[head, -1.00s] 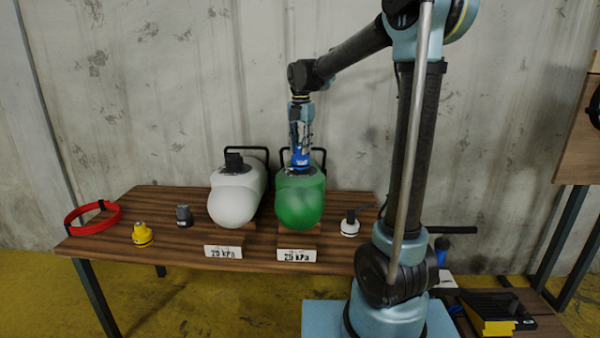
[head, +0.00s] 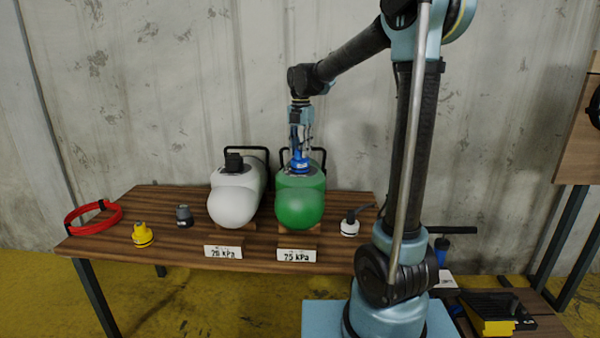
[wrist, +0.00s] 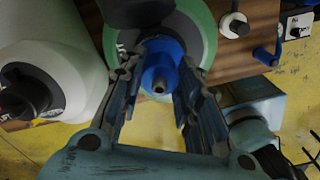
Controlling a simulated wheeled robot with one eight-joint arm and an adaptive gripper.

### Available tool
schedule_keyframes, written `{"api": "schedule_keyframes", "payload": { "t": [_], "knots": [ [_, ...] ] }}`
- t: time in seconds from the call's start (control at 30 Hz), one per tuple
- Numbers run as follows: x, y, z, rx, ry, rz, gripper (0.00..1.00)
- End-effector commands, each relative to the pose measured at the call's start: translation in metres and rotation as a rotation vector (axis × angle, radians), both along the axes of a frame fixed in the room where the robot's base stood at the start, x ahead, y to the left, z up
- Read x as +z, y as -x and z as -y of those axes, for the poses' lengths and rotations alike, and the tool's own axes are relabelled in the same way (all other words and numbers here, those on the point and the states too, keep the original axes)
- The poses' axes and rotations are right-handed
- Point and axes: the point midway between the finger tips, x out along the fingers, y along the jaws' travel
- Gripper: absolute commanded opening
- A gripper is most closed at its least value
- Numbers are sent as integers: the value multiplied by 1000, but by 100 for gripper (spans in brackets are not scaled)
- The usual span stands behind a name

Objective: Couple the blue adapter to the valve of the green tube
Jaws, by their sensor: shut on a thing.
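The green tube (head: 299,205) lies on the table with its rounded end toward the front. The blue adapter (head: 300,163) is upright on top of it, at the valve patch. The adapter also shows in the wrist view (wrist: 161,77), over a dark patch on the green tube (wrist: 207,35). My gripper (head: 299,150) points down from above and is shut on the adapter, with one finger on each side in the wrist view (wrist: 160,85). The valve itself is hidden under the adapter, so I cannot tell whether the two are locked together.
A white tube (head: 236,200) with a black valve cap lies to the left. A yellow adapter (head: 142,234), a grey adapter (head: 184,216) and a red ring strap (head: 92,222) stand further left. A white adapter (head: 349,227) stands right of the green tube. Pressure cards (head: 297,255) are at the front edge.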

Motion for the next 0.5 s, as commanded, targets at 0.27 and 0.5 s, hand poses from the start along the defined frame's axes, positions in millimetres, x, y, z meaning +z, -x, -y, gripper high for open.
{"api": "schedule_keyframes", "payload": {
  "t": [0.27, 0.5],
  "knots": [
    [0, 0, 0, -29, 0, 0, 6],
    [0, 1, 1, -254, 0, 0, 6]
  ]
}}
